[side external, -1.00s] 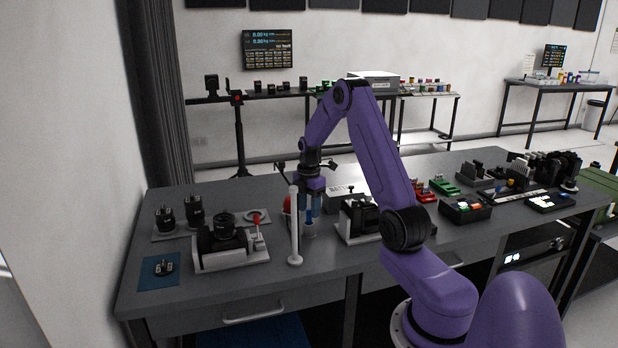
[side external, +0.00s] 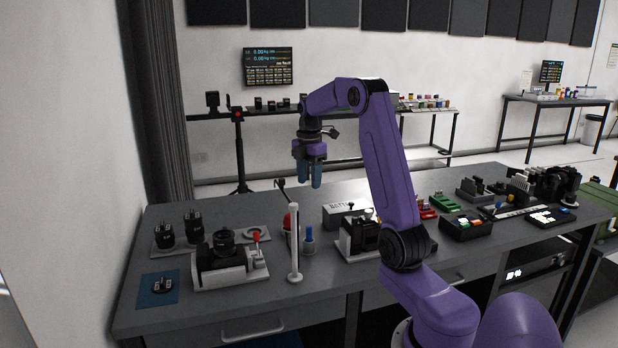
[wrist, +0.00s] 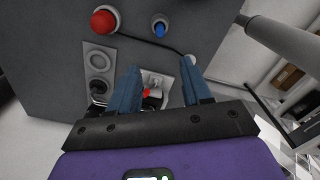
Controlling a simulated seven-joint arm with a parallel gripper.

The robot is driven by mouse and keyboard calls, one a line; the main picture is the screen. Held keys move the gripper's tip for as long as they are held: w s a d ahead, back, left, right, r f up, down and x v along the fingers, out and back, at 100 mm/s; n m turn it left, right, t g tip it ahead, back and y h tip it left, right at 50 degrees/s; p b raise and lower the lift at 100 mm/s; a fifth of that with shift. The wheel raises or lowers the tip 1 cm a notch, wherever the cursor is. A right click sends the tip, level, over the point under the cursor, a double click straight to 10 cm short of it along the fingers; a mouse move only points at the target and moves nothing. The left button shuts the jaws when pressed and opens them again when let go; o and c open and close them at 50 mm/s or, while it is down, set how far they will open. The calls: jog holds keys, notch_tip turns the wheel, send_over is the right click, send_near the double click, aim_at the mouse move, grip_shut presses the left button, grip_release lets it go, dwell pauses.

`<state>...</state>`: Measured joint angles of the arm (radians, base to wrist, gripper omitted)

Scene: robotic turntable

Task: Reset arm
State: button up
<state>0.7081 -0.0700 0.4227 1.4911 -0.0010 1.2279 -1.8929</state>
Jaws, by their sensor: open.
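My purple arm holds my gripper (side external: 315,174) raised above the middle of the grey workbench (side external: 225,308), pointing down. Its two blue fingers are apart and empty in the wrist view (wrist: 158,88). Below it stands a small cup (side external: 308,247) with a blue-topped item (side external: 309,233) in it; the blue item also shows in the wrist view (wrist: 159,30). My gripper is well clear of both.
A white post (side external: 295,245) stands in front of a red knob (side external: 291,218). A camera-like device (side external: 224,245) with a red lever (side external: 256,237) is at the left. Black trays and parts (side external: 466,227) crowd the right.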

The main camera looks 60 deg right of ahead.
dwell(0.4)
jog(key=w+a+r+m+t, duration=0.1)
jog(key=w+a+r+t, duration=0.1)
jog(key=a, duration=0.6)
jog(key=w+a+r+m+t, duration=0.1)
jog(key=w+a+r, duration=0.15)
jog(key=a, duration=0.55)
jog(key=s+a+f+g+y, duration=0.1)
jog(key=s+a, duration=0.3)
jog(key=a, duration=0.4)
jog(key=s+a+f, duration=0.2)
jog(key=s+a, duration=0.2)
jog(key=a, duration=0.4)
jog(key=s+a+f+g, duration=0.1)
jog(key=s+a+f, duration=0.1)
jog(key=s, duration=0.9)
jog(key=s+a+f, duration=0.3)
jog(key=s+a, duration=0.1)
jog(key=s, duration=0.8)
jog(key=shift+f+g+h, duration=0.25)
jog(key=shift+g+h, duration=0.05)
jog(key=shift+g, duration=0.1)
